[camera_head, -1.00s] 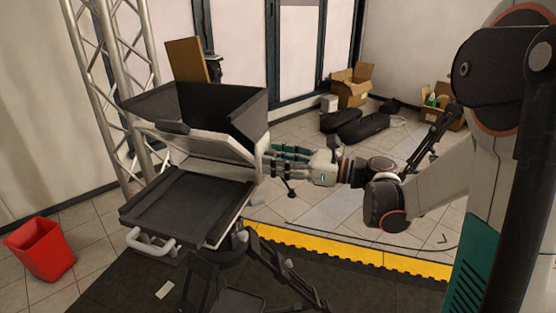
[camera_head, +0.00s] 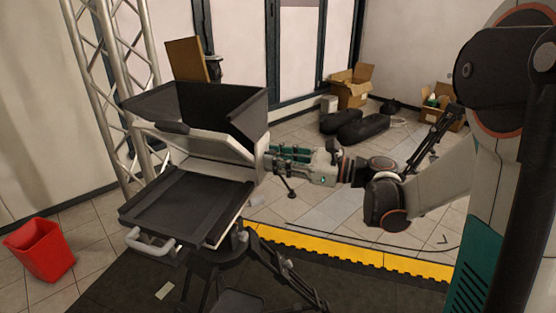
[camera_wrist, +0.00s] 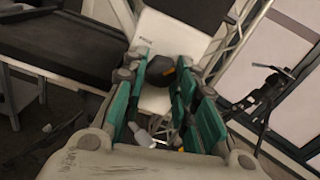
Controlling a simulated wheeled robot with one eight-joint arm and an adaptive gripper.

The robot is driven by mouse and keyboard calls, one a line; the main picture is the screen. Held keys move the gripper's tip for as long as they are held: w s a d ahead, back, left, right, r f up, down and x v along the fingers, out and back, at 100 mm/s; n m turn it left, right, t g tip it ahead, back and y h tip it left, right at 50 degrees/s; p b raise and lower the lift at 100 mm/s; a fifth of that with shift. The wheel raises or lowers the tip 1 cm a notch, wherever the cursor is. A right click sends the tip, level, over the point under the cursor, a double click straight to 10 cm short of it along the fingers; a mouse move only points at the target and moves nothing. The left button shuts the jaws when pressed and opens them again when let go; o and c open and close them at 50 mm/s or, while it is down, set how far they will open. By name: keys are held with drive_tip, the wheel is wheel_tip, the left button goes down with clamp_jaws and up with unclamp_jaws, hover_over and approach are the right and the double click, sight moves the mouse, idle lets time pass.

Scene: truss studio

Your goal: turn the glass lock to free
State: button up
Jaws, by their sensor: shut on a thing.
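The teleprompter (camera_head: 208,142) stands on a tripod left of my gripper, with its black hood, white side panel and flat dark tray. My gripper (camera_head: 270,160) reaches in from the right, roughly level, with its teal fingers at the right side of the hood. In the wrist view my gripper (camera_wrist: 160,72) is closed around a dark round knob, the glass lock (camera_wrist: 160,70), in front of a white panel (camera_wrist: 167,30). The fingers cover part of the lock, and its turn angle cannot be read. In the head view the fingers hide it.
A red bin (camera_head: 40,248) stands on the floor at the left. A metal truss (camera_head: 108,75) rises behind the teleprompter. Tripod legs (camera_head: 285,275) spread below it. Cardboard boxes (camera_head: 352,86) and black bags (camera_head: 362,127) lie at the back. A yellow edge strip (camera_head: 350,250) crosses the floor.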

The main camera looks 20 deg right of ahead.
drive_tip(key=shift+w+d+r+n+b, duration=0.1)
drive_tip(key=shift+n+b, duration=0.2)
drive_tip(key=shift+n, duration=3.65)
drive_tip(key=shift+w+d+r+n+b, duration=0.1)
drive_tip(key=shift+n+b, duration=0.2)
drive_tip(key=shift+n, duration=3.65)
drive_tip(key=o, duration=1.1)
drive_tip(key=shift+s, duration=0.1)
